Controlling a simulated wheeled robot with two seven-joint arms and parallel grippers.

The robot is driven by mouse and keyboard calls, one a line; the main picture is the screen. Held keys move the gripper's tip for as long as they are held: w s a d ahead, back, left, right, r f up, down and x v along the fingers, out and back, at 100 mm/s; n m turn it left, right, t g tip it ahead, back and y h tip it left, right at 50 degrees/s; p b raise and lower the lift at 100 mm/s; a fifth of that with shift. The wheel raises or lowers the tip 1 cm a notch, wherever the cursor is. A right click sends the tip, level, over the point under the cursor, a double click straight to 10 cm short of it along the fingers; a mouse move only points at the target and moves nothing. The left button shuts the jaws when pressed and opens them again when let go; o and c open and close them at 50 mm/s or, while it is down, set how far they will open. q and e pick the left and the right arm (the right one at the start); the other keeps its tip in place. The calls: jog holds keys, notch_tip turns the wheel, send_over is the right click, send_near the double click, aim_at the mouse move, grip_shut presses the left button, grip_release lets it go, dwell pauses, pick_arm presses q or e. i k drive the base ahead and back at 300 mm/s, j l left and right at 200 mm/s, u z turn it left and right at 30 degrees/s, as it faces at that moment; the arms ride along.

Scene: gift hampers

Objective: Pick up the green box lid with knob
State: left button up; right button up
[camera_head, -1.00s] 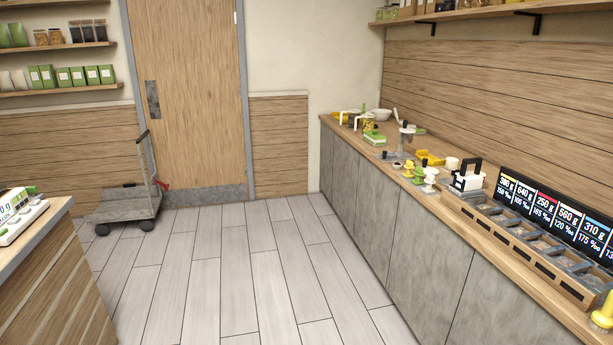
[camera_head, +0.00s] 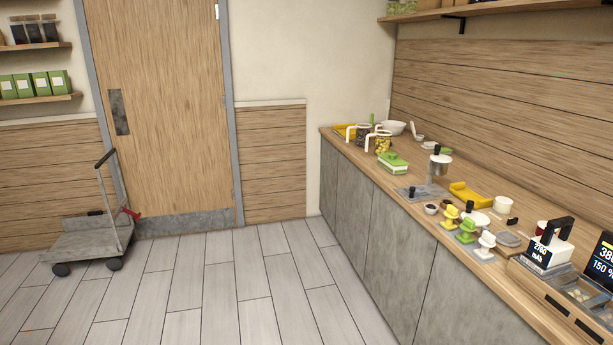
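A green box (camera_head: 393,162) with a pale band and a small knob-like piece on top sits on the wooden counter at the right. It is small in view, and I cannot tell its lid apart from its body. A green knob-shaped piece (camera_head: 466,232) stands nearer on the counter, between a yellow one (camera_head: 449,217) and a white one (camera_head: 484,246). Neither of my grippers shows in the head view.
The wooden counter (camera_head: 508,290) runs along the right wall, with jars (camera_head: 382,144), a white bowl (camera_head: 394,127), a yellow tray (camera_head: 470,194) and a black-handled device (camera_head: 549,245). A trolley (camera_head: 85,240) stands by the door. The floor (camera_head: 240,285) between is clear.

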aim_at(392, 158)
jog(key=i+z, duration=0.1)
jog(key=i, duration=0.45)
jog(key=i+j+z, duration=0.1)
jog(key=i, duration=0.5)
jog(key=i+j, duration=0.15)
jog(key=i, duration=0.4)
jog(key=l+z, duration=0.05)
